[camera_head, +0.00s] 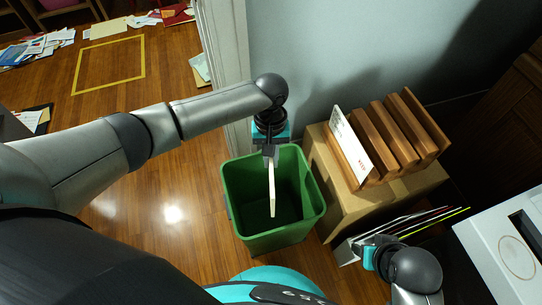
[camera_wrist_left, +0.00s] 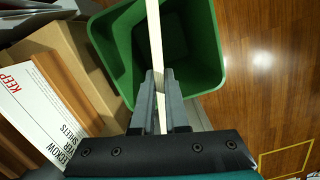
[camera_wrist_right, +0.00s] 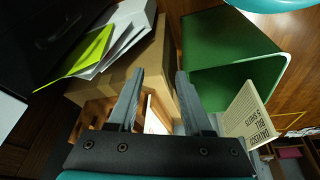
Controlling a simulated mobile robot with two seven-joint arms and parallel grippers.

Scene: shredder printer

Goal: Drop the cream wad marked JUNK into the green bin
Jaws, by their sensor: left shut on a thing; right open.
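The cream wad (camera_head: 272,190) hangs edge-on from my left gripper (camera_head: 270,152), its lower end within the mouth of the green bin (camera_head: 278,242). In the left wrist view the wad (camera_wrist_left: 155,35) shows as a thin strip between the shut fingers (camera_wrist_left: 160,82), over the bin (camera_wrist_left: 205,55). My right gripper (camera_wrist_right: 160,76) is open and empty, apart from the wad, near the cardboard box. The bin (camera_wrist_right: 235,62) looks empty.
A wooden rack (camera_head: 400,132) on a cardboard box (camera_head: 340,205) stands right of the bin, holding a white wad (camera_head: 350,145) marked KEEP. Upright folders (camera_head: 415,222) and a white machine (camera_head: 505,240) are further right. A yellow floor outline (camera_head: 110,40) lies at upper left.

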